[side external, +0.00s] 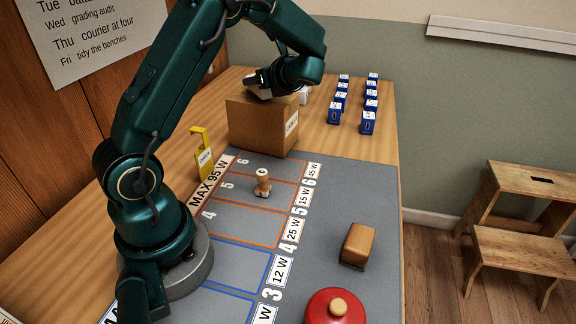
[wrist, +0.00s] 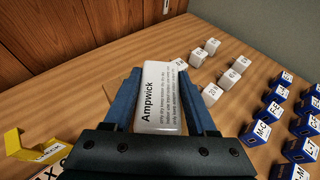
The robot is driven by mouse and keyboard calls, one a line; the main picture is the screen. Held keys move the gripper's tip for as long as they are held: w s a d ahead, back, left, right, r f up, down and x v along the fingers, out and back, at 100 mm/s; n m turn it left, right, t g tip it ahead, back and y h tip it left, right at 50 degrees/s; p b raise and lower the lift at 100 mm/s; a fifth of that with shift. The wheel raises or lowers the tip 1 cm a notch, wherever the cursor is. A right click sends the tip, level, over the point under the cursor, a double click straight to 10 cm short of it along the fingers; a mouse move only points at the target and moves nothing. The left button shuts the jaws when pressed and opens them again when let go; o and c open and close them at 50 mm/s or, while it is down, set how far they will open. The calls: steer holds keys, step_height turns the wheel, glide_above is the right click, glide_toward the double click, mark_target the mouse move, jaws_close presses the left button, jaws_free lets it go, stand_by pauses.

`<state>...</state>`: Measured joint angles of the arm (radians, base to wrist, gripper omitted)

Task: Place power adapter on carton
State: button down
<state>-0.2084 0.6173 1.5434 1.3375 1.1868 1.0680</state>
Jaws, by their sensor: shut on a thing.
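My gripper (wrist: 165,108) is shut on a white power adapter (wrist: 157,85), which has "Ampwick" and small print on its face. The adapter sits between the two blue fingers. In the side external view the adapter (side external: 257,93) shows partly below my gripper, at the top of the brown carton (side external: 255,128). The carton stands closed at the back edge of the grey mat, with a white label on one face. I cannot tell whether the adapter touches the carton's top.
Several white cubes (wrist: 211,47) and rows of blue boxes (side external: 368,123) stand behind and right of the carton. A yellow tag stand (side external: 202,155) is to its left. The grey mat (side external: 345,195) holds a wooden stamp (side external: 262,184), a brown block (side external: 357,245) and a red round thing (side external: 325,310).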

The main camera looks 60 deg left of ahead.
steer(key=shift+f, duration=0.4)
steer(key=shift+c, duration=1)
jaws_free()
steer(key=shift+f, duration=0.1)
